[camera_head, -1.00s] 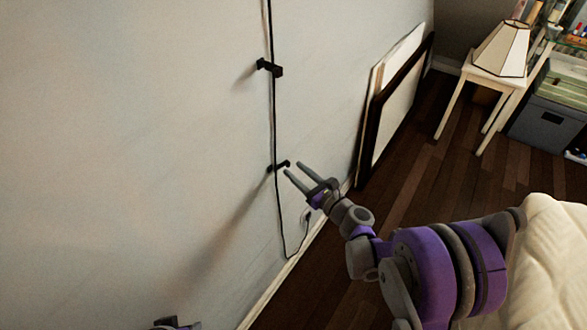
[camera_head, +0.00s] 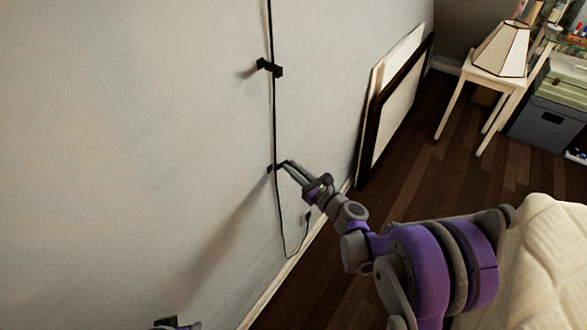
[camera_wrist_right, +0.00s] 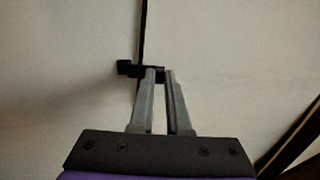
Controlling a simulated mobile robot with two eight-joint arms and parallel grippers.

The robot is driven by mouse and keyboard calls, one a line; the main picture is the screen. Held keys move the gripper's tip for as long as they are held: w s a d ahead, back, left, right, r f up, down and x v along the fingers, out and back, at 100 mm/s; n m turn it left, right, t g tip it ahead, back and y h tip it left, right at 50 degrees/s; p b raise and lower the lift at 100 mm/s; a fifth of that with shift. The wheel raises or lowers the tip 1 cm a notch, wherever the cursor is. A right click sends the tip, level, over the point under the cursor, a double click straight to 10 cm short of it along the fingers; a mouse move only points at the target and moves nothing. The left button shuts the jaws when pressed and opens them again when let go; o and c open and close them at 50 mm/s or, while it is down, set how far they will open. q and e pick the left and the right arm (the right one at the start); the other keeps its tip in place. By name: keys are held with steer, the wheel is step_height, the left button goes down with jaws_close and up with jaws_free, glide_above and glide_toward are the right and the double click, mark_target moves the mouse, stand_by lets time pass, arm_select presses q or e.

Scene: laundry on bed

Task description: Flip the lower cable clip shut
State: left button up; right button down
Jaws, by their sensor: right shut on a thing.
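The lower cable clip (camera_head: 272,168) is a small black piece on the wall, with the black cable (camera_head: 275,120) running down through it. My right gripper (camera_head: 284,165) is at the clip, its fingers closed to a narrow gap. In the right wrist view the clip (camera_wrist_right: 126,68) reaches right to the fingertips (camera_wrist_right: 161,71), which are shut on its dark flap. The fingers partly hide the flap, so I cannot tell its exact angle. The upper cable clip (camera_head: 269,67) is higher on the same cable. A small part of my left arm shows at the bottom edge; its gripper fingers do not show.
The cable hangs below the clip to an outlet (camera_head: 306,215) low on the wall. Framed panels (camera_head: 397,110) lean on the wall to the right. A white side table with a lamp (camera_head: 502,48) stands behind. A bed (camera_head: 550,260) is at lower right.

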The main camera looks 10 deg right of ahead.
steer(key=shift+w, duration=0.1)
steer(key=shift+w+d+n+g+y+b, duration=0.1)
steer(key=shift+w+n+g+y+b, duration=0.25)
steer(key=shift+n+g+y, duration=0.55)
steer(key=shift+w+d+n+g+y+b, duration=0.15)
steer(key=shift+w+n+g+y, duration=0.45)
steer(key=shift+y, duration=0.5)
steer(key=shift+s+a, duration=0.15)
steer(key=shift+s, duration=0.05)
steer(key=c, duration=0.9)
jaws_free()
